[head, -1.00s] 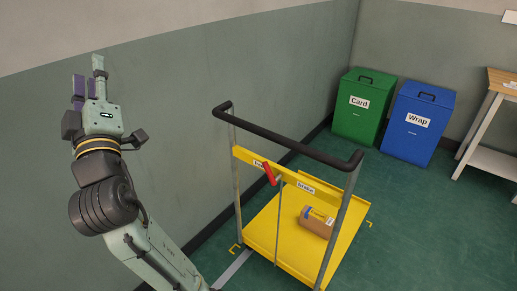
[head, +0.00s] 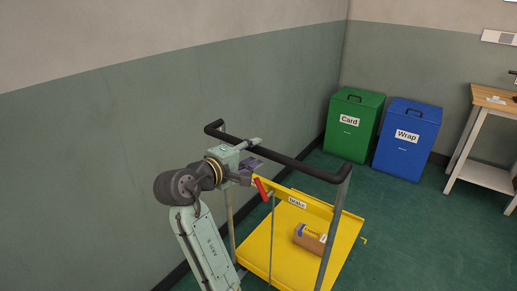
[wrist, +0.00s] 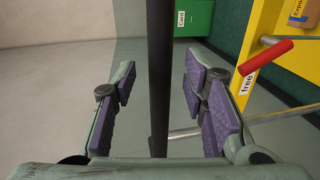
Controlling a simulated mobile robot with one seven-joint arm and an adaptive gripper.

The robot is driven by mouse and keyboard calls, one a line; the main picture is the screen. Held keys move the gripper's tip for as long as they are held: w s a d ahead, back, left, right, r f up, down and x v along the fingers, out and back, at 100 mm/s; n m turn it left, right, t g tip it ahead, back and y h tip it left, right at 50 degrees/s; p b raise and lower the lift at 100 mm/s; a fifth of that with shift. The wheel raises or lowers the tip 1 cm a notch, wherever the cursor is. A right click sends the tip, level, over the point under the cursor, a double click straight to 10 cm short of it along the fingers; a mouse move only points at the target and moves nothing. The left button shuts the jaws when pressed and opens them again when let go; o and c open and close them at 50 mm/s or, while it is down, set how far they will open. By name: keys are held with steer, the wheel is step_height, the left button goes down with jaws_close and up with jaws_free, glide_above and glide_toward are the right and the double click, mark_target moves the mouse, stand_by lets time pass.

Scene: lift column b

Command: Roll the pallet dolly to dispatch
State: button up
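The yellow pallet dolly (head: 268,250) stands on the green floor by the wall, with a black push bar (head: 300,166) across its upright posts. It also shows in the wrist view (wrist: 268,50). My gripper (head: 253,155) is at the left part of the bar. In the wrist view the bar (wrist: 159,80) runs between the open purple-padded fingers (wrist: 160,95), with gaps on both sides. A red lever (head: 262,189) on the yellow crosspiece leans toward the "free" label (wrist: 249,82), away from the "brake" label (head: 298,202).
A labelled cardboard box (head: 310,239) lies on the dolly deck. A green Card bin (head: 354,125) and a blue Wrap bin (head: 407,140) stand at the back, beside a wooden-topped table (head: 490,98). The wall is close on the left. Floor right of the dolly is clear.

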mark_target(256, 151)
steer(key=shift+x, duration=1.6)
jaws_close()
